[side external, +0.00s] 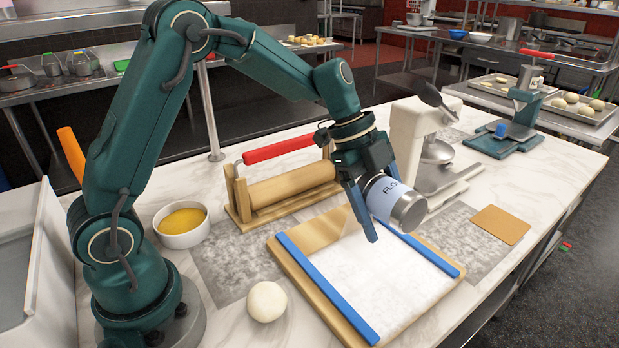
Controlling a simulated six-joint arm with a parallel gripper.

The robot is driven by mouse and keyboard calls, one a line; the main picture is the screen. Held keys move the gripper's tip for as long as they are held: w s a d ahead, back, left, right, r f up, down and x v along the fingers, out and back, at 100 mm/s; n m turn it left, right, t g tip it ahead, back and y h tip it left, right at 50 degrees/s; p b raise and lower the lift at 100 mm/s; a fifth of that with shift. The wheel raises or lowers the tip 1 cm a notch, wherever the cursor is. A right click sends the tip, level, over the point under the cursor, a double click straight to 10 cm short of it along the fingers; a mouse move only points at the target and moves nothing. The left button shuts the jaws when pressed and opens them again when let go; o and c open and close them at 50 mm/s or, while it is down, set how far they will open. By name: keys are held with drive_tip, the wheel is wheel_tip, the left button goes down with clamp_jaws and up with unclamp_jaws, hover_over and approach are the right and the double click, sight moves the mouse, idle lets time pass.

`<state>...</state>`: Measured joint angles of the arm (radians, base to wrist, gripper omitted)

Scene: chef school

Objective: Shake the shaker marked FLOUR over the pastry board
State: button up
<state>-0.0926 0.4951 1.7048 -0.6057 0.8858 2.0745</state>
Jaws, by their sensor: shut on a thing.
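The shaker (391,203) has a pale blue body with dark letters reading "FLO" and a silver metal end. My gripper (366,213) is shut on it and holds it above the far right part of the pastry board. The shaker is tilted on its side, its metal end pointing right and somewhat down toward the camera. The pastry board (290,263) is wooden with two blue strips along its sides and a white surface between them. The rest of the label is turned out of sight.
A dough ball (266,301) lies left of the board. A bowl of yellow contents (182,225) stands beyond it. A rolling pin (287,187) rests on a wooden stand behind the board. A white mixer (424,150) stands close behind my gripper. A tan square (500,225) lies at right.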

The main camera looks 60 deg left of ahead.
sight(413, 228)
drive_tip(key=shift+s+a, duration=0.8)
drive_tip(key=shift+a, duration=2.55)
drive_tip(key=shift+d, duration=2.4)
drive_tip(key=shift+w+d, duration=1)
drive_tip(key=shift+d, duration=0.3)
drive_tip(key=shift+s+d, duration=0.5)
drive_tip(key=shift+d, duration=0.15)
drive_tip(key=shift+s+d, duration=0.45)
drive_tip(key=shift+d, duration=0.2)
drive_tip(key=shift+w+d, duration=0.95)
drive_tip(key=shift+d, duration=2.65)
drive_tip(key=shift+a+r+m+y, duration=0.15)
drive_tip(key=shift+a+r+y, duration=0.4)
drive_tip(key=shift+y, duration=0.85)
drive_tip(key=shift+a+r+m+y, duration=0.1)
drive_tip(key=shift+a+r+y, duration=0.4)
drive_tip(key=shift+y, duration=0.9)
drive_tip(key=shift+a+r+m+y, duration=0.15)
drive_tip(key=shift+a+r+y, duration=0.4)
drive_tip(key=shift+y, duration=0.85)
